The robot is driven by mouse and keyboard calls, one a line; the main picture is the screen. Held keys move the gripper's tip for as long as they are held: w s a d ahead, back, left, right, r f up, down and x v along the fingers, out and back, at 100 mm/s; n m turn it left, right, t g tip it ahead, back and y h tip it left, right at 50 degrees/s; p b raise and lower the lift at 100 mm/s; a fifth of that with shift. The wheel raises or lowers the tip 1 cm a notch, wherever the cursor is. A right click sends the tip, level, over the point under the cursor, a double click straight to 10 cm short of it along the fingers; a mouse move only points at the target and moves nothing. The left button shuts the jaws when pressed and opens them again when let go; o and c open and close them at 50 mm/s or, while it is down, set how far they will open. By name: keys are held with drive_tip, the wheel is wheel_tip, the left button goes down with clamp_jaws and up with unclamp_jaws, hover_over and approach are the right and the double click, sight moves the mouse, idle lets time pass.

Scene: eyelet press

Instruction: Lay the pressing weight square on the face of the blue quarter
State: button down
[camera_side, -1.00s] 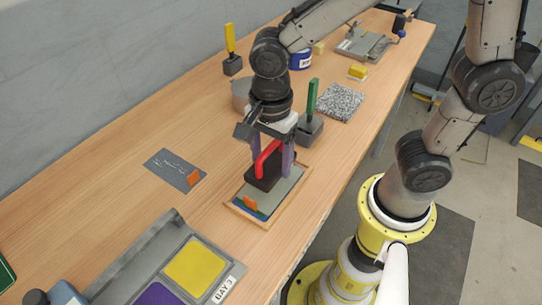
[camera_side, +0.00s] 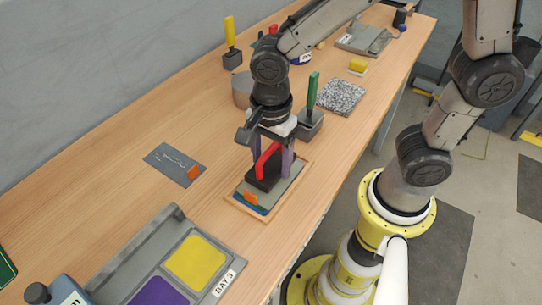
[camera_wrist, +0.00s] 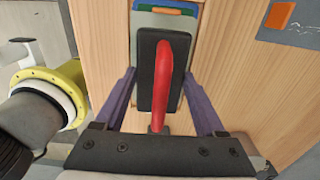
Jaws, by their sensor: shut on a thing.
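The pressing weight (camera_side: 262,184) is a black block with a red arched handle. It also fills the middle of the wrist view (camera_wrist: 147,90). My gripper (camera_side: 271,165) is shut on it, with one purple finger along each long side in the wrist view (camera_wrist: 157,82). The weight is over a grey-green plate (camera_side: 284,186) in a shallow wooden frame, roughly in line with it. I cannot tell whether its underside touches. A blue piece, likely the blue quarter (camera_wrist: 143,4), shows only as an edge at the plate's end, beside green and orange strips.
A dark card with an orange tab (camera_side: 175,165) lies left of the frame. A grey tray with yellow and purple pads (camera_side: 196,262) is in front. A green-handled block (camera_side: 311,122) stands close behind my gripper. Bare table lies between the card and the tray.

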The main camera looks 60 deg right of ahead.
drive_tip(key=shift+f, duration=1.1)
idle(2.2)
unclamp_jaws()
drive_tip(key=shift+f, duration=0.1)
wheel_tip(320, 180, up, 14)
drive_tip(key=shift+f, duration=0.15)
drive_tip(key=shift+w+d+r+m+t, duration=0.1)
drive_tip(key=shift+d+r+m+t, duration=0.35)
drive_tip(key=shift+d+r, duration=0.65)
drive_tip(key=s+d+n+t, duration=0.2)
drive_tip(key=s+d+n, duration=0.2)
drive_tip(key=n, duration=0.5)
drive_tip(key=s+d+f+n+t, duration=0.1)
drive_tip(key=s+d+n, duration=0.3)
drive_tip(key=n, duration=0.6)
drive_tip(key=d+t, duration=0.1)
drive_tip(key=d, duration=0.1)
drive_tip(key=shift+s+d+f+t, duration=0.2)
drive_tip(key=shift+s+d+t, duration=0.15)
drive_tip(key=shift+s, duration=0.05)
